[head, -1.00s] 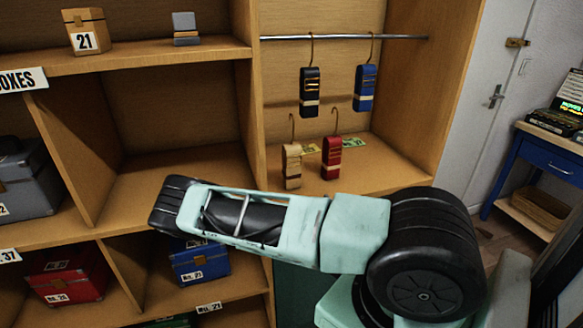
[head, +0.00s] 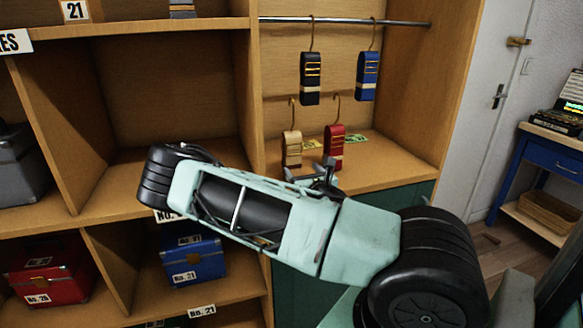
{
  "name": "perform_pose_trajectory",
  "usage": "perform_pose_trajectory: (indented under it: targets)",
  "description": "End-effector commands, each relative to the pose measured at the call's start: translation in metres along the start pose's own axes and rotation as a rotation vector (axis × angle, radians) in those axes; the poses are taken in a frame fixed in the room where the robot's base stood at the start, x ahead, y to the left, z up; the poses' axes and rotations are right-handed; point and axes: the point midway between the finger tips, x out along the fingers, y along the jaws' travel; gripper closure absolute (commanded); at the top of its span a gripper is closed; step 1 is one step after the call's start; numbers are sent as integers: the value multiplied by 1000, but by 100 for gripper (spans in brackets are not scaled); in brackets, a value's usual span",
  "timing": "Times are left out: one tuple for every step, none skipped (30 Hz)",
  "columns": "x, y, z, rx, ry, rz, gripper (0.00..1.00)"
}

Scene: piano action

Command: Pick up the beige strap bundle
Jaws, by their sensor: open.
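The beige strap bundle (head: 291,148) stands on the shelf in the right compartment, with a thin metal hook rising from its top. A red strap bundle (head: 334,145) with its own hook stands close to its right. My gripper (head: 308,172) is open and shows just past my teal arm, low in front of the beige and red bundles. It partly covers their lower ends. It looks empty. I cannot tell whether a finger touches either bundle.
A black bundle (head: 310,78) and a blue bundle (head: 367,76) hang from the metal rod (head: 345,21) above. Small green and yellow tags (head: 357,140) lie behind the red bundle. A wooden divider (head: 249,100) stands left of the compartment. The shelf is clear at right (head: 390,165).

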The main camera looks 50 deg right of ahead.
Motion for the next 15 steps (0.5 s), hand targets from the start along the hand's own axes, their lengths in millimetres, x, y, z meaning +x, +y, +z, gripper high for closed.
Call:
perform_pose_trajectory:
  targets:
    - [7,0,-5,2,-5,1,29]
    - [10,0,-5,2,-4,0,29]
    - [14,0,-4,1,-4,1,29]
    - [19,0,1,2,-3,1,29]
    - [23,0,3,1,-2,0,29]
    - [28,0,3,1,-2,1,29]
    - [30,-1,2,0,-1,0,29]
    - [33,-1,2,0,-1,-1,29]
    - [35,0,2,0,0,-1,29]
    - [36,0,2,0,0,0,29]
    - [37,0,1,0,0,0,29]
    - [40,0,2,0,0,0,29]
    - [43,0,1,0,0,0,29]
    - [46,1,1,1,0,1,29]
    - [52,2,1,2,-1,1,29]
